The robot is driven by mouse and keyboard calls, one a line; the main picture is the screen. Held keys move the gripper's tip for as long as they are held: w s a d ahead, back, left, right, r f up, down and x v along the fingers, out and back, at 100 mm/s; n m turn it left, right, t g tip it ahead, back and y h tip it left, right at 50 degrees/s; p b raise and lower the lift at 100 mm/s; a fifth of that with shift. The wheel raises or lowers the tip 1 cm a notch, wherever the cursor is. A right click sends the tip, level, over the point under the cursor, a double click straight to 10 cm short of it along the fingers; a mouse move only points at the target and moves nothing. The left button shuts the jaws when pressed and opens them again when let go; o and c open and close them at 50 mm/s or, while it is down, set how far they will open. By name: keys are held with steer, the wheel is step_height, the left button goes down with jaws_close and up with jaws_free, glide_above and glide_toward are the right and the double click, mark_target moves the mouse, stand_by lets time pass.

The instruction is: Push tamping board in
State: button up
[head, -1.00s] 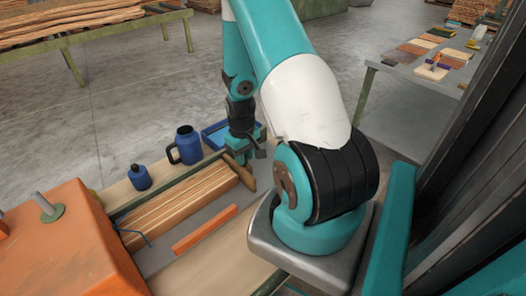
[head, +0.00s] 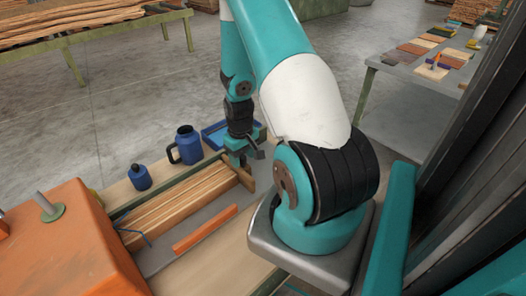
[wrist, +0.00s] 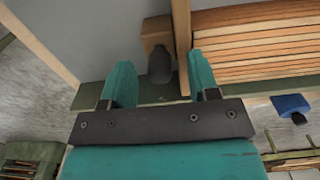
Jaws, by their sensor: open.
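The tamping board (head: 246,179) is a narrow brown wooden board standing across the right end of the veneer stack (head: 185,198). In the wrist view the board (wrist: 182,40) is seen edge-on against the ends of the strips (wrist: 255,40). A wooden block with a dark rounded grip (wrist: 160,64) sticks out from its far side. My gripper (head: 246,156) is low at the board. In the wrist view my gripper (wrist: 161,82) is open, its teal fingers to either side of the grip. I cannot tell whether a finger touches the board. My gripper partly hides the board in the head view.
A blue jug (head: 186,146), a blue bottle (head: 141,177) and a blue tray (head: 216,133) stand behind the stack. An orange bar (head: 205,229) lies in front of it on the grey bed. An orange machine housing (head: 70,245) closes off the left end.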

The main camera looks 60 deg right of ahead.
steer(key=shift+r+p, duration=2.05)
steer(key=shift+r, duration=0.5)
steer(key=w+a+r+n+t+y, duration=0.1)
steer(key=w+a+r+n, duration=0.1)
steer(key=a+r, duration=0.8)
steer(key=w+a+r+n+y, duration=0.1)
steer(key=w+a+r+n, duration=0.15)
steer(key=a+r, duration=0.7)
steer(key=s+a+r+n+y, duration=0.1)
steer(key=s+a+r+n, duration=0.2)
steer(key=s+a, duration=0.4)
steer(key=s+a+r+n+g+y, duration=0.1)
steer(key=s+a+r+n, duration=0.2)
steer(key=s+a+r, duration=0.3)
steer(key=s+a, duration=0.2)
steer(key=a, duration=0.1)
steer(key=shift+s, duration=0.3)
steer(key=shift+r, duration=0.1)
